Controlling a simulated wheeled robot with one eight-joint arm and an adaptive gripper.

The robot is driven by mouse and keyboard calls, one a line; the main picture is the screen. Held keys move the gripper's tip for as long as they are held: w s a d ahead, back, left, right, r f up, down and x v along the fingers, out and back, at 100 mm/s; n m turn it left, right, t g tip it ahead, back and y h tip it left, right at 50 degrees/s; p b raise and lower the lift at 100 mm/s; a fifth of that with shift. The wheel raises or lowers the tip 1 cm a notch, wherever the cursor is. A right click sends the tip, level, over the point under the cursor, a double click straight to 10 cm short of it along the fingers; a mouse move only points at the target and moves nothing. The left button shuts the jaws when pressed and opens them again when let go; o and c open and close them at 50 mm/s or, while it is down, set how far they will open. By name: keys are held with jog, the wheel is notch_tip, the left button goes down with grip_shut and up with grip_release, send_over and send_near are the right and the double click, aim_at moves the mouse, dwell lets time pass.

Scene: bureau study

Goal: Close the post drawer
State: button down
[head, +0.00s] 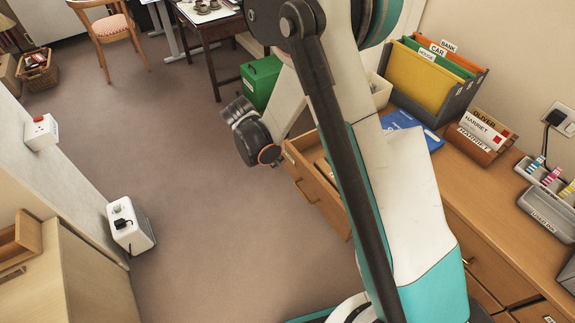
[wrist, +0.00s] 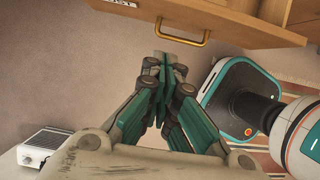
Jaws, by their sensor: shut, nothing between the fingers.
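A wooden drawer (head: 328,201) stands open from the desk, its front facing left in the head view. It has a brass handle (head: 305,191), and its inside is partly hidden by my arm. No label on it is readable, so I cannot confirm it is the post drawer. In the wrist view the drawer front (wrist: 230,36) spans the top with its handle (wrist: 185,41). My gripper (wrist: 163,58) is shut and empty, its tips just below the handle in the picture. I cannot tell whether they touch. In the head view the fingers cannot be made out.
The desk top (head: 475,185) holds a file box (head: 440,101), a blue folder (head: 408,127) and a letter rack (head: 478,148). A green box (head: 260,82) stands beyond the drawer. A white appliance (head: 131,228) is at the left wall. Carpet (head: 195,195) before the drawer is clear.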

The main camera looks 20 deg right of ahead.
jog(key=shift+w+d+f+b, duration=0.4)
jog(key=shift+d+f+b, duration=0.45)
jog(key=shift+d+f, duration=0.5)
jog(key=shift+w+d+f+b, duration=0.4)
jog(key=shift+d+f+b, duration=0.55)
jog(key=shift+f, duration=0.6)
jog(key=shift+w+d+f+b, duration=0.4)
jog(key=shift+d+f+b, duration=0.35)
jog(key=shift+d+f, duration=0.65)
